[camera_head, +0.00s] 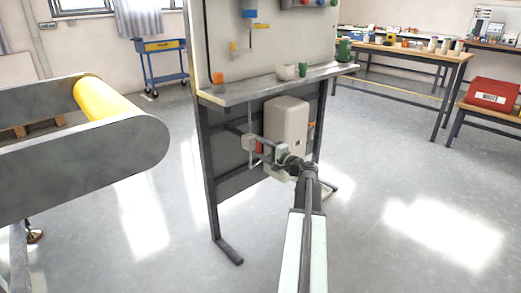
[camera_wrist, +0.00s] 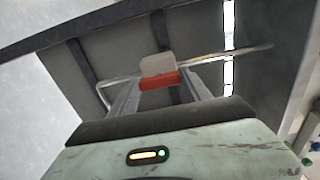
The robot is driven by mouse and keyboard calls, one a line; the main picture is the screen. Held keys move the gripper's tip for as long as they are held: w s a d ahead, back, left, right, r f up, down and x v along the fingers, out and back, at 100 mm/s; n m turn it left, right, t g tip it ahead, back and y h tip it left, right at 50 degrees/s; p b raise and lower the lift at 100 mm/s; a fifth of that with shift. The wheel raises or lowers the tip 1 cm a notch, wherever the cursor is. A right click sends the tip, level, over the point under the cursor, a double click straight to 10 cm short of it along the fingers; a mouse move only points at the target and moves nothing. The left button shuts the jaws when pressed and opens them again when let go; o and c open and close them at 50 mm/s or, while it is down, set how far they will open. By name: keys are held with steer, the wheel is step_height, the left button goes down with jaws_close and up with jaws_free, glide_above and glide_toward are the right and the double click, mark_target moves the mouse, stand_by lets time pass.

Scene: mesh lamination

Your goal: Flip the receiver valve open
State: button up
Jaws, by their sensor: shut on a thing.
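The receiver valve shows in the wrist view as a red handle (camera_wrist: 160,81) in front of a pale block (camera_wrist: 156,65). A thin metal pipe (camera_wrist: 249,52) runs out to the side. My gripper (camera_wrist: 159,79) has one grey finger on each side of the red handle and is shut on it. In the head view my gripper (camera_head: 268,155) reaches to the pipework beside the beige receiver tank (camera_head: 287,120). A bit of red (camera_head: 259,147) shows there, partly hidden by my gripper. The handle's exact angle is hard to tell.
The tank is mounted below the shelf (camera_head: 270,85) of a dark-legged panel stand. A conveyor with a yellow roller (camera_head: 105,98) stands at left. A table with a red toolbox (camera_head: 491,95) is at right. The floor around the stand is clear.

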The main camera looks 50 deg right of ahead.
steer(key=o, duration=1.4)
steer(key=shift+d, duration=0.1)
steer(key=shift+c, duration=0.2)
steer(key=s, duration=0.7)
steer(key=shift+s+a, duration=0.3)
steer(key=shift+s, duration=0.1)
